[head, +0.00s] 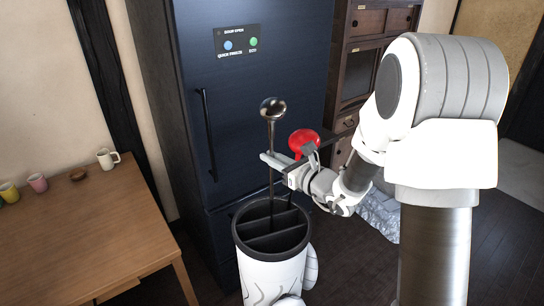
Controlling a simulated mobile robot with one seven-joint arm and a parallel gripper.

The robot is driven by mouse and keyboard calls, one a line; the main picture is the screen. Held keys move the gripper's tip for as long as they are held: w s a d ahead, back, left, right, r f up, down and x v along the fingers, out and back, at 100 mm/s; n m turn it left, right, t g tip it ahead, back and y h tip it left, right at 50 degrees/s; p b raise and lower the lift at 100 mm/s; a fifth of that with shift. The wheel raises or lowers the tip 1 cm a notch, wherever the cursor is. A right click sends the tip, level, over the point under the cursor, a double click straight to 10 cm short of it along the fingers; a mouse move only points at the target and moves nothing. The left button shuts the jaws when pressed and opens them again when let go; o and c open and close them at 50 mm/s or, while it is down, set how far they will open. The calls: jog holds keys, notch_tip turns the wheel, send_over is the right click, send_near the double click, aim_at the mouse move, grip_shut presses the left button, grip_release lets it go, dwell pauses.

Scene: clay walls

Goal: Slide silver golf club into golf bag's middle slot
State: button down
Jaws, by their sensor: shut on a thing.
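The silver golf club (271,110) stands upright, its rounded metallic head up and its thin dark shaft pointing down. My gripper (276,164) is shut on the shaft a little below the head. The shaft runs down in front of the mouth of the golf bag (267,269), a white bag with a dark rim and dark dividers forming slots. The lower end of the shaft appears within the bag's opening. I cannot tell for sure which slot it is in, or how deep. A red rounded thing (303,140) shows just behind my gripper; its lower part is hidden.
A dark blue fridge (250,85) with a long handle stands close behind the bag. A wooden table (90,225) at left holds a white mug (107,158) and coloured cups (37,182). A wooden cabinet (362,65) stands behind my arm.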

aim_at(272, 208)
jog(key=shift+f+b, duration=8.25)
jog(key=shift+f, duration=0.6)
jog(key=c, duration=0.8)
grip_release()
jog(key=shift+f, duration=0.1)
jog(key=o, duration=0.8)
